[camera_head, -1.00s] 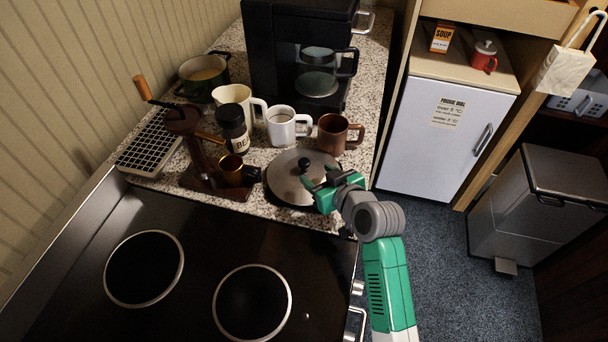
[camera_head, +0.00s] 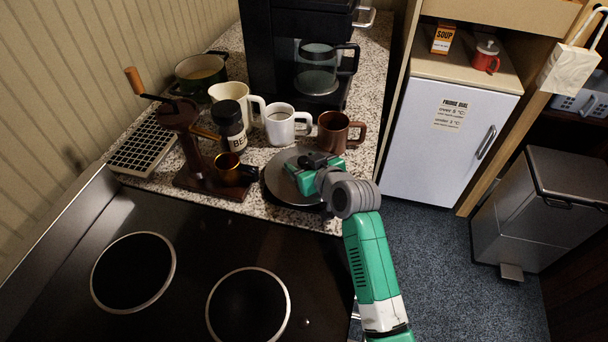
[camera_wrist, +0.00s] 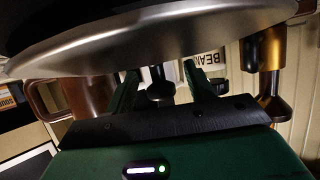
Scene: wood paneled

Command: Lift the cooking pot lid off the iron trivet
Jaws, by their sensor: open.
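The cooking pot lid (camera_head: 283,186) is a round grey metal disc lying on the speckled counter's front right part. It fills the top of the wrist view (camera_wrist: 150,38), where its dark knob (camera_wrist: 160,88) shows between my two fingers. My gripper (camera_head: 304,164) is over the lid at knob height, open, with a finger on each side of the knob. I cannot tell whether either finger touches it. The iron trivet is hidden under the lid, apart from perhaps a dark edge at its front.
The black cooktop (camera_head: 200,260) in front is clear.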

